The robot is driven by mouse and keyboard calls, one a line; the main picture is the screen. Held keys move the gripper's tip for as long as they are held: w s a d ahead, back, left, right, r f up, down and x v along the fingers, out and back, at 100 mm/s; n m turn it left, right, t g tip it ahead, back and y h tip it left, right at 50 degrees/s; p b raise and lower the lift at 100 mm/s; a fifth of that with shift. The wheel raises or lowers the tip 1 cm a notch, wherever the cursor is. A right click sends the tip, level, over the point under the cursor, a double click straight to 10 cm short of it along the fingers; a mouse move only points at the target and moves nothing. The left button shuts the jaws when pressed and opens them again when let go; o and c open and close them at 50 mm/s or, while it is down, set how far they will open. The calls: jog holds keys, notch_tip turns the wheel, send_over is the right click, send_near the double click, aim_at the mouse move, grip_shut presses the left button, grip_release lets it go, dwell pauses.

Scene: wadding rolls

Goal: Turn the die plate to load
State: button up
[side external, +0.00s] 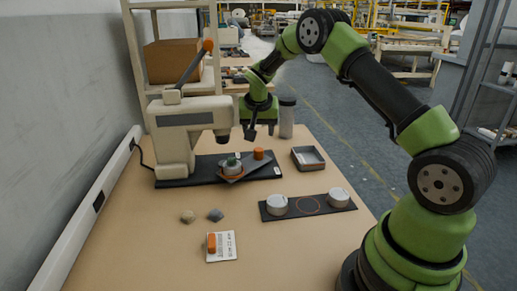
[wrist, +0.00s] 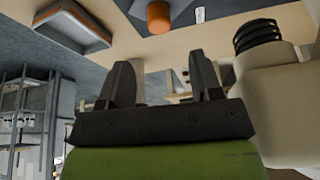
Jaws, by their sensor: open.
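The die plate (side external: 240,172) is a dark grey plate on the press's black base (side external: 190,180). It carries an orange ring around a small grey-green piece (side external: 231,160), and an orange knob (side external: 258,153) stands at its far right end. The beige press (side external: 180,125) stands over the left part of the base, its lever raised. My gripper (side external: 250,134) is open and empty, above the knob and apart from it. In the wrist view the knob (wrist: 158,16) shows at the top, beyond the fingers (wrist: 163,82). The plate's pivot is hidden.
A grey tray (side external: 308,158) lies right of the base. A black strip (side external: 307,206) holds two white round tins and an empty orange-outlined spot. Two small lumps (side external: 202,216) and a white card (side external: 221,246) with an orange item lie in front. A grey canister (side external: 287,117) stands behind.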

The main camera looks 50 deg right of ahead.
aim_at(259, 149)
jog(key=x, duration=0.9)
grip_shut()
jog(key=shift+n, duration=0.5)
jog(key=shift+s+n+t+y, duration=0.1)
jog(key=shift+n+t+y, duration=0.25)
jog(key=shift+n, duration=0.7)
jog(key=shift+n+t+y, duration=0.25)
jog(key=shift+n+y, duration=0.2)
jog(key=shift+n, duration=0.6)
jog(key=shift+d+n+t+y, duration=0.15)
jog(key=shift+n+y, duration=0.25)
jog(key=shift+n, duration=0.8)
jog(key=shift+n+t+y, duration=0.15)
jog(key=shift+n+y, duration=0.25)
jog(key=shift+n, duration=1.2)
